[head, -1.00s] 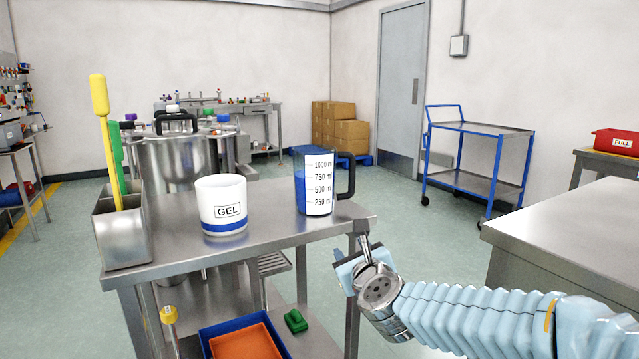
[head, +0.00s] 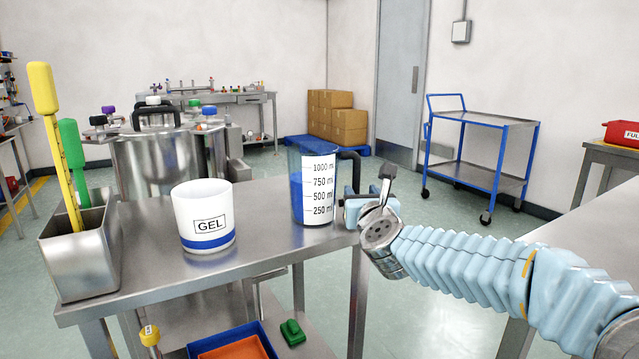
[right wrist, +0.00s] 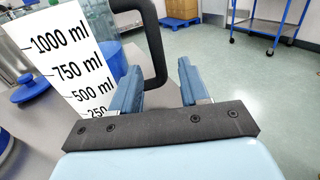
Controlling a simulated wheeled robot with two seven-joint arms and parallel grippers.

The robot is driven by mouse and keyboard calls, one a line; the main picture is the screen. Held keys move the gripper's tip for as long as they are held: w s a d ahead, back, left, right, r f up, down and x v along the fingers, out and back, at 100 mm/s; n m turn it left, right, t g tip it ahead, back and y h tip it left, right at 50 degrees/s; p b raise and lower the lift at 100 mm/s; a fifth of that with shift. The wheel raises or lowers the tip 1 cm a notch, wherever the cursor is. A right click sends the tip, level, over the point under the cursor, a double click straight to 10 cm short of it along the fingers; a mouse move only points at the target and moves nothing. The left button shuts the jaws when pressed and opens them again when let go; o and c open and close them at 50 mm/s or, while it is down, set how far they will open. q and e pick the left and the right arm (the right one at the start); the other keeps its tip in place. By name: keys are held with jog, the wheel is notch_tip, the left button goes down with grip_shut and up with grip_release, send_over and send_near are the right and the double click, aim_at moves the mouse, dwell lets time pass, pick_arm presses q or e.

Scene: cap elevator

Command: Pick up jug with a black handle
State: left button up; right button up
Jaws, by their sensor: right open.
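The jug (head: 312,188) stands upright on the steel table, with a volume scale on its side and blue contents. Its black handle (head: 352,170) faces right. My right gripper (head: 362,207) is at the table's right edge, just right of the jug and by the lower part of the handle. In the right wrist view the jug's scale (right wrist: 68,58) is at left. My left gripper is not in view.
A white GEL tub (head: 203,212) stands left of the jug. A metal holder (head: 82,255) with yellow and green tools is at the table's left end. A steel vessel (head: 168,165) stands behind. A blue trolley (head: 480,150) is at right, with clear floor around it.

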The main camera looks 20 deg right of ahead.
aim_at(357, 186)
jog(key=p+x, duration=0.2)
jog(key=x, duration=0.2)
jog(key=shift+w+r, duration=0.1)
jog(key=shift+w, duration=0.15)
jog(key=shift+w+d, duration=0.15)
jog(key=shift+w, duration=0.3)
grip_shut()
dwell(0.4)
dwell(0.4)
jog(key=shift+r, duration=0.1)
